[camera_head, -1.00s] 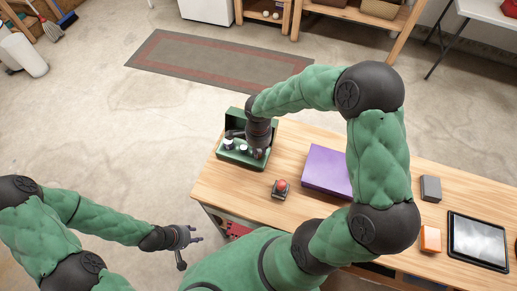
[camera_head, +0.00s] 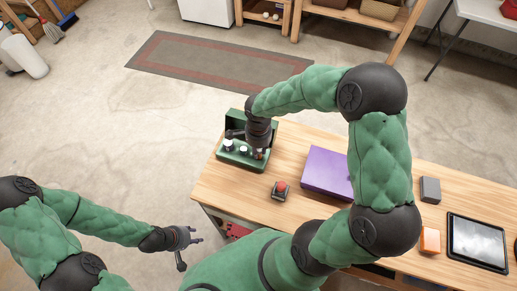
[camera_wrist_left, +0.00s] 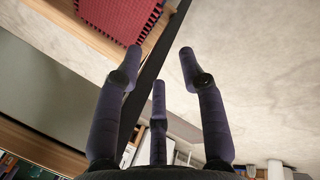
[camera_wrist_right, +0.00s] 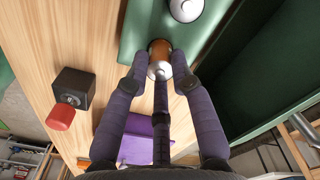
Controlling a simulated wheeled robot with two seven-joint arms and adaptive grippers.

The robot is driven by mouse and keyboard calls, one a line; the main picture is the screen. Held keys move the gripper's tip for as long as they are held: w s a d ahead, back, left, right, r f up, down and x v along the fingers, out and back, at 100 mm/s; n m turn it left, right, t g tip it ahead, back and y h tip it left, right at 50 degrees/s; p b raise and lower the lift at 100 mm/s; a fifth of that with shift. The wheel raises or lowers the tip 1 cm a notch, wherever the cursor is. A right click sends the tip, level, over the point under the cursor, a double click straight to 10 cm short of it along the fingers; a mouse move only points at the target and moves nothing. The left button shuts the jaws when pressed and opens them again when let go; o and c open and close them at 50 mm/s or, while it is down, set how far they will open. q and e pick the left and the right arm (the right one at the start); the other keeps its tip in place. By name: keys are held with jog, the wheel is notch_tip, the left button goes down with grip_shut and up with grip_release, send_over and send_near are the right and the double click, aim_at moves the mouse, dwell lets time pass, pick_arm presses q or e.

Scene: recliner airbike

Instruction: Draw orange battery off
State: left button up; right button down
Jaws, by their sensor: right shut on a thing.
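The orange battery (camera_wrist_right: 160,50) is a short copper-orange cylinder with a silver end, seen in the right wrist view between the fingertips of my right gripper (camera_wrist_right: 158,75). My right gripper is shut on it, at the right end of the green charger (camera_head: 240,158) in the head view. I cannot tell whether the battery's lower end is still in its slot. Silver-white batteries (camera_head: 228,145) stand in the charger to the left. My left gripper (camera_head: 197,240) is open and empty, off the table's left side. Its spread fingers also show in the left wrist view (camera_wrist_left: 160,65).
On the wooden table (camera_head: 230,190) are a red-button box (camera_head: 281,190), a purple box (camera_head: 326,172), a grey block (camera_head: 430,189), an orange block (camera_head: 430,240) and a tablet (camera_head: 477,240). The charger's raised green back stands close beside my right gripper.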

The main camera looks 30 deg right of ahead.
jog(key=shift+r, duration=0.15)
jog(key=shift+r+p, duration=0.8)
jog(key=shift+r, duration=0.4)
